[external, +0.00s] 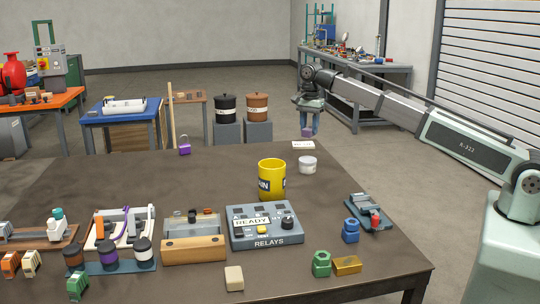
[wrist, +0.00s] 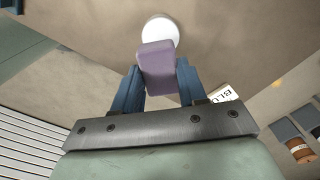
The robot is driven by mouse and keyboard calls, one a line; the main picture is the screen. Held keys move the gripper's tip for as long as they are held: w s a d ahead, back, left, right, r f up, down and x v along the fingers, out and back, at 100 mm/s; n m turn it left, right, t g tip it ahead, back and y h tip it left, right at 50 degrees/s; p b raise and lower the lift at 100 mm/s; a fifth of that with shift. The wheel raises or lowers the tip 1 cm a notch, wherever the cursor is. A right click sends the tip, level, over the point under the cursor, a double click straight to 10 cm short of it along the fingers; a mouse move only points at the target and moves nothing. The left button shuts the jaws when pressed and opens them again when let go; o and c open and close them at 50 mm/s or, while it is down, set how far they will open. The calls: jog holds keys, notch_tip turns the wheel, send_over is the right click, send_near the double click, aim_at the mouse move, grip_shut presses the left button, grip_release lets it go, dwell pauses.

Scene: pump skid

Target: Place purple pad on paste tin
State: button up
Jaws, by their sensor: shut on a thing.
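My gripper (external: 307,125) is shut on the purple pad (external: 307,133) and holds it in the air near the far right edge of the table. In the wrist view the purple pad (wrist: 158,68) sits between the two blue fingers of my gripper (wrist: 159,82). The paste tin (external: 307,164), a small round white tin with a pale lid, stands on the table below the gripper. In the wrist view the paste tin (wrist: 160,29) shows just beyond the pad, which covers part of its edge. The pad is apart from the tin.
A white label card (external: 303,145) lies behind the tin. A purple padlock (external: 185,147) stands farther left. The grey relays box (external: 264,228) and several blocks fill the front. The table right of the tin is clear.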

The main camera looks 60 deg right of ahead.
jog(key=shift+w+f, duration=0.1)
jog(key=shift+f, duration=4.55)
jog(key=shift+f, duration=0.1)
jog(key=o, duration=1)
jog(key=shift+o, duration=0.2)
notch_tip(320, 180, up, 12)
jog(key=shift+r, duration=0.15)
